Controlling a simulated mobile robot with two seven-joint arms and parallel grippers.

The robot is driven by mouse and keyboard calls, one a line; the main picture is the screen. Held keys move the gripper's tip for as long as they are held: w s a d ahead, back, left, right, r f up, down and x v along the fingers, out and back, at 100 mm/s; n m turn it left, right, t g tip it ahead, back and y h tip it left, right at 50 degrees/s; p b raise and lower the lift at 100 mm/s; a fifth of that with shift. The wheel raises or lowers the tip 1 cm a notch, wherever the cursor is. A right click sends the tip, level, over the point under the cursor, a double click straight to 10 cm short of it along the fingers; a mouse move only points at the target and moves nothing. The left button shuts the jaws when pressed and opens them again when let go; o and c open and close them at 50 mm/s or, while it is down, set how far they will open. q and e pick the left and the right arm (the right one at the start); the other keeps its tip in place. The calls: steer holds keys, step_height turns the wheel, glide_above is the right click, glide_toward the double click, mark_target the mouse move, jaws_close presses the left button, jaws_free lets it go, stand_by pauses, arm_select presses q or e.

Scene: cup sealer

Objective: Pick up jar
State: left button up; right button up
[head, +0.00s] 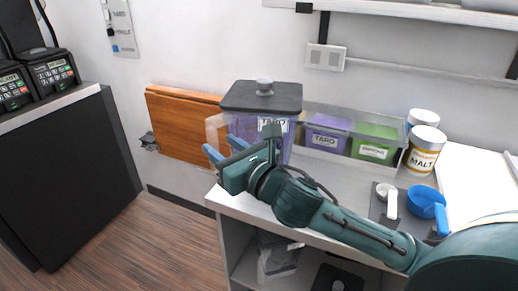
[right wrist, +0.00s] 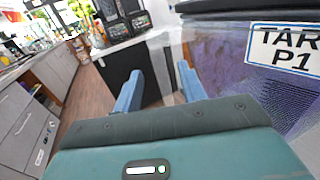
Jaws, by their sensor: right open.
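The jar (head: 262,118) is a large clear container with a dark lid, a grey knob and purple contents. It stands upright near the left end of the white counter, with a clear handle on its left side. Its white label reads TARO P1 in the right wrist view (right wrist: 284,50), where the jar fills the right side. My arm hides the jar's lower front. My left gripper is out of view.
A clear bin with purple (head: 328,133) and green (head: 374,142) tubs stands right of the jar. A folded wooden panel (head: 182,130) hangs left of the counter. Open floor (head: 150,240) lies at left.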

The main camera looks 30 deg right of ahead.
mark_target(216, 141)
steer(key=b+x, duration=0.1)
steer(key=x, duration=0.3)
steer(key=shift+w+f, duration=0.15)
steer(key=shift+w, duration=0.05)
jaws_close()
stand_by(1.1)
